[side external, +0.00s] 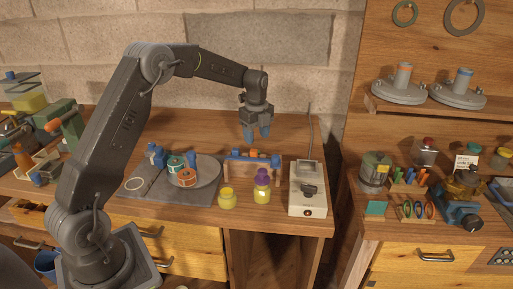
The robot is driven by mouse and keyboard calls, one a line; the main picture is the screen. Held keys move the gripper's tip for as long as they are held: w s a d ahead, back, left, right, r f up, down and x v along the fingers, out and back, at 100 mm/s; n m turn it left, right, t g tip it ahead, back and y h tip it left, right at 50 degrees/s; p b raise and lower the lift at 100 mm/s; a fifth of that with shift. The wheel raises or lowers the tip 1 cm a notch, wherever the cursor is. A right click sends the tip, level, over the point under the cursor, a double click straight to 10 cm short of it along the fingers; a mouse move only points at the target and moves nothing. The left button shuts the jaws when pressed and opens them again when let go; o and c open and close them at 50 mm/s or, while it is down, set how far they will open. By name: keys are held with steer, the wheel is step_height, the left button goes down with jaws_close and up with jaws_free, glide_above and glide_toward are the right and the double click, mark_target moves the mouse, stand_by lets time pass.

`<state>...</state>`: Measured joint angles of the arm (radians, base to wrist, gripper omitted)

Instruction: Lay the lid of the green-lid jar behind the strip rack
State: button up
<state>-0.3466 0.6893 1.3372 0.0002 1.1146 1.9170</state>
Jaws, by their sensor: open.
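A small squat yellow-green jar (227,199) stands near the bench's front edge. Its top looks yellowish green, and I cannot tell whether a separate lid is on it. A second yellow jar (262,192) with a purple lid (263,174) stands to its right. A low rack with a blue bar (236,160), which looks like the strip rack, stands behind the jars, with small orange and blue pieces along it. My gripper (257,138) points down above the bench around the rack's far side, open and empty. Its blue fingertips appear apart from everything.
A pale box device (308,200) with a thin upright rod stands right of the jars. A grey round plate (205,185) with teal (176,163) and orange (187,178) spools lies left. The bench behind the rack (215,135) looks clear.

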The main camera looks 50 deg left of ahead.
steer(key=s+d+r+n+t, duration=0.1)
steer(key=s+d+r+n, duration=0.15)
steer(key=r, duration=0.35)
steer(key=s+d+r+n, duration=0.1)
steer(key=s+d+r, duration=0.2)
steer(key=r, duration=0.3)
steer(key=s+d+r+n+t, duration=0.2)
steer(key=s+d+r+n, duration=0.2)
steer(key=s+d+n, duration=0.4)
steer(key=s+d+f+n+t, duration=0.1)
steer(key=s+d+n, duration=0.1)
steer(key=s, duration=0.6)
steer(key=s+d+f+n+t, duration=0.1)
steer(key=s+n, duration=0.3)
steer(key=s, duration=0.5)
steer(key=shift+d+f+t, duration=0.3)
steer(key=shift+d+f, duration=0.2)
steer(key=shift+d, duration=0.35)
